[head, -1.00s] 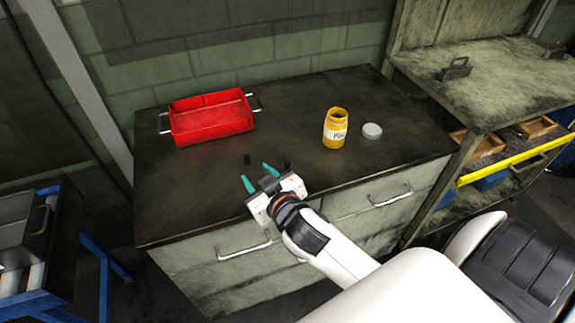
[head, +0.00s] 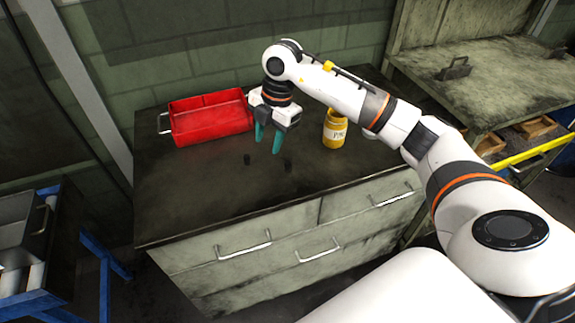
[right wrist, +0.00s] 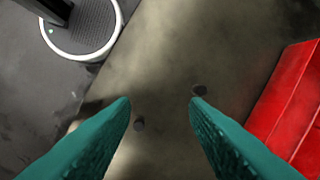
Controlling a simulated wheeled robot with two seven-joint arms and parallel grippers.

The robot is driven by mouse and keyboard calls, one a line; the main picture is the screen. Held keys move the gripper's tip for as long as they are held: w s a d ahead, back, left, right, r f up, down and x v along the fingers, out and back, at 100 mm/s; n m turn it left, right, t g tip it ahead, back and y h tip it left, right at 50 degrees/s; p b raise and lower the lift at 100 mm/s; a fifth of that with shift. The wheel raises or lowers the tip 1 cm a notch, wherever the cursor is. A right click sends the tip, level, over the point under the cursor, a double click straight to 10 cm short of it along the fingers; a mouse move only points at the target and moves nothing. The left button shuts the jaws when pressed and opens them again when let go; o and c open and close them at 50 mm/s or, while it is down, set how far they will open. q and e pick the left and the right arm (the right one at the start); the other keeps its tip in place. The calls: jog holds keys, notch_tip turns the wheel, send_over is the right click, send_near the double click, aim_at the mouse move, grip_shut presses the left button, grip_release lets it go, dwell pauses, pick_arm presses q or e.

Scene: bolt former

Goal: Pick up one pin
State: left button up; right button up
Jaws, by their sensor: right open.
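My left gripper is not in view.
A red tray (head: 210,128) with metal handles stands left of the gripper and also shows in the right wrist view (right wrist: 290,105). An open yellow jar (head: 335,135) with a label stands at right, partly behind my arm. The front left of the worktop (head: 190,200) is clear.

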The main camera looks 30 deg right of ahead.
jog(key=r+m+h, duration=0.1)
jog(key=m+h, duration=0.1)
send_over(287, 162)
jog(key=shift+g, duration=0.3)
jog(key=f, duration=0.2)
jog(key=f+p, duration=0.1)
jog(key=f, duration=0.2)
jog(key=shift+d, duration=0.2)
jog(key=shift+f, duration=0.55)
jog(key=f+p, duration=0.1)
jog(key=f, duration=0.3)
jog(key=shift+s+a+f+p, duration=0.1)
jog(key=shift+a+f+p, duration=0.1)
jog(key=shift+p, duration=0.15)
jog(key=shift+f, duration=0.45)
grip_shut()
